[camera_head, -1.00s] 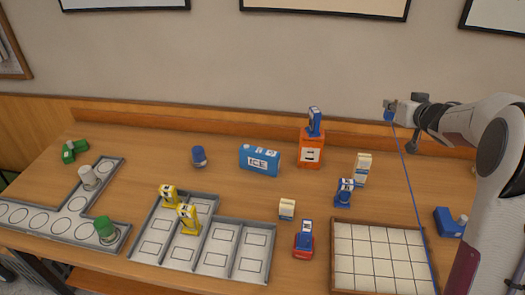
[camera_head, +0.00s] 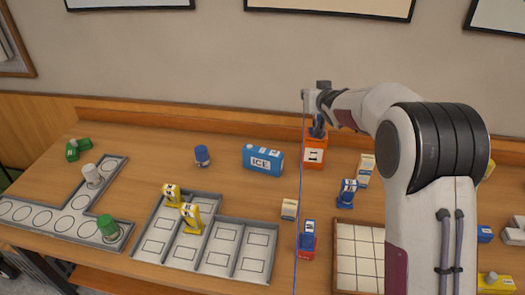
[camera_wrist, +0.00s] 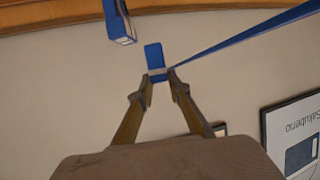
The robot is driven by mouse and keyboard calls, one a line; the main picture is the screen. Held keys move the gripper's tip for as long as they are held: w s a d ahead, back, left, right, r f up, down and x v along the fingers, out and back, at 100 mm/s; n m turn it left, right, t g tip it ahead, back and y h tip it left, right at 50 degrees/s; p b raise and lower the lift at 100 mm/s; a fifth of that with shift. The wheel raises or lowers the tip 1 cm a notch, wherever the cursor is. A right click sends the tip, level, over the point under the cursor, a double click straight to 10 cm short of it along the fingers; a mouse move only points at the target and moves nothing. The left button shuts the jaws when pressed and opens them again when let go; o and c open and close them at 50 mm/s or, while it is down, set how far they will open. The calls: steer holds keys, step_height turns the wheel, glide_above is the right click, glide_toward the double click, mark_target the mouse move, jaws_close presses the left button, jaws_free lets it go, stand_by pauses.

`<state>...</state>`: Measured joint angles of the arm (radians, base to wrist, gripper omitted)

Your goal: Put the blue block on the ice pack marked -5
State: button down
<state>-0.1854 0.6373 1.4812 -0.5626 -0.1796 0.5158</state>
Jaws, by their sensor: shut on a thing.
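My gripper (camera_head: 308,96) is raised at the back, left of and above the orange box (camera_head: 314,152). In the wrist view, its fingertips (camera_wrist: 158,75) are shut on a small blue block (camera_wrist: 153,54). The block is hard to make out in the head view. A thin blue line runs from the gripper down across the table. A blue ice pack (camera_head: 263,159) marked "ICE" stands upright on the table, below and left of my gripper; I cannot read a -5 on it.
A dark blue thing (camera_head: 317,127) stands on the orange box, close to my gripper. A grey compartment tray (camera_head: 207,243) with yellow figures, a blue-capped jar (camera_head: 202,156), a cream carton (camera_head: 290,209) and a gridded tray (camera_head: 359,258) are around.

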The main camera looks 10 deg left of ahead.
steer(key=s+a+f+n+y, duration=0.1)
steer(key=s+a+f, duration=0.15)
steer(key=a, duration=1.05)
glide_above(263, 153)
steer(key=shift+g, duration=0.3)
steer(key=shift+f, duration=2.1)
step_height(263, 153, down, 6)
steer(key=shift+f, duration=0.2)
steer(key=shift+f, duration=1.75)
steer(key=shift+f, duration=0.1)
